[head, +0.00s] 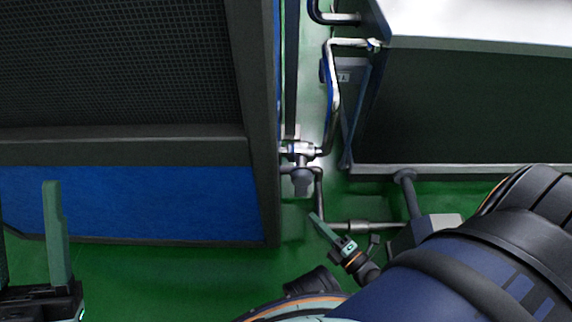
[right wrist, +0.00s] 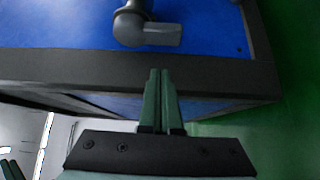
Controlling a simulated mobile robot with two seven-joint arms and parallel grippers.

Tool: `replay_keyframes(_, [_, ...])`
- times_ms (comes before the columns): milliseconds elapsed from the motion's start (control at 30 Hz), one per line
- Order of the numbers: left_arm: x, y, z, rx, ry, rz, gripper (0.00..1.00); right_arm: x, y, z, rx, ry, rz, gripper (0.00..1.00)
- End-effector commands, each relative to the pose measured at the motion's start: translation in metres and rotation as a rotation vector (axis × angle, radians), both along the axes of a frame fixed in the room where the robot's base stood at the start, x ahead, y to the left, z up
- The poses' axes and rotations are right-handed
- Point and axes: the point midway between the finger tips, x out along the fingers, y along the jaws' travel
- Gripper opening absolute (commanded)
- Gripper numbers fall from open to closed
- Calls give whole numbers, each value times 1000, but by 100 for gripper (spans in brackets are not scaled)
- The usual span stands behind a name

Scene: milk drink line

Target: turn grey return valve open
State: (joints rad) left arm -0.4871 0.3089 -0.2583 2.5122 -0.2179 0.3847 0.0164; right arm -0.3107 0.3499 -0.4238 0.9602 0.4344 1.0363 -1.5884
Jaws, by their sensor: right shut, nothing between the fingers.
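The grey valve (head: 302,182) sits below a metal pipe joint (head: 300,151), beside the right edge of the blue and dark cabinet. In the right wrist view a grey lever handle (right wrist: 160,35) with a round hub stands in front of a blue panel and points right; it looks like the same valve. My right gripper (head: 316,219) is below and slightly right of the valve in the head view, apart from it. Its fingers (right wrist: 160,72) are together and empty. My left gripper (head: 29,206) is at the lower left, partly cut off, its fingers spread and empty.
The cabinet (head: 125,205) fills the left side. A dark-sided unit with a pale top (head: 470,100) stands at the right. Metal pipes (head: 333,95) run between them, and a lower pipe (head: 350,225) lies close to my right gripper. Green floor (head: 180,270) shows below.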

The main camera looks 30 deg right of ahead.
Motion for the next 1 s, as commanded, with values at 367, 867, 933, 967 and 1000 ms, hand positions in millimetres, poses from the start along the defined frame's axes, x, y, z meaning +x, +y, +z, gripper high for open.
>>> replay_keyframes(367, [1,-1,-12,6,8,4,50,32,0,-9,-39,6,-19,0])
replay_keyframes(867, [2,-3,-30,23,12,11,50,93,8,-8,-39,10,-19,0])
replay_keyframes(933, [2,-3,-30,23,12,11,50,94,8,-8,-39,11,-19,0])
replay_keyframes(967, [2,-3,-30,23,12,11,50,94,8,-8,-39,11,-19,0])
replay_keyframes(1000, [2,-3,-30,23,12,11,50,94,8,-8,-39,11,-19,0])
